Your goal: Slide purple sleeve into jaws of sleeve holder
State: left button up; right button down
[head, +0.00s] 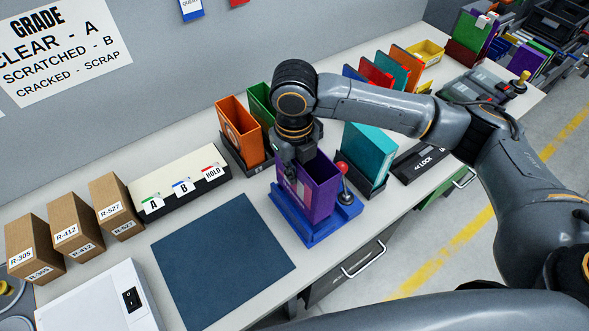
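The purple sleeve (321,188), an open-topped upright box, stands at the blue sleeve holder (318,235) near the table's front edge. The holder has a blue base and a lever with a red ball knob (342,167) on its right side. The sleeve's lower part is within the holder's outline; how deep it sits I cannot tell. My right gripper (292,168) points down at the sleeve's upper left side and appears shut on its wall, with the fingertips partly hidden. My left gripper is not in view.
An orange sleeve (239,130) and a green sleeve (261,108) stand behind in a dark rack. A teal sleeve (367,153) stands close right. A dark blue mat (223,262) lies bare on the left. Brown boxes (73,229) and a labelled A/B/HOLD organizer (180,185) line the back left.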

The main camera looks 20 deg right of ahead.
jog(key=shift+f, duration=0.15)
jog(key=shift+f+b, duration=1.35)
jog(key=shift+f, duration=2.05)
jog(key=c, duration=1)
grip_release()
jog(key=shift+c, duration=0.2)
notch_tip(320, 180, up, 8)
jog(key=p, duration=0.8)
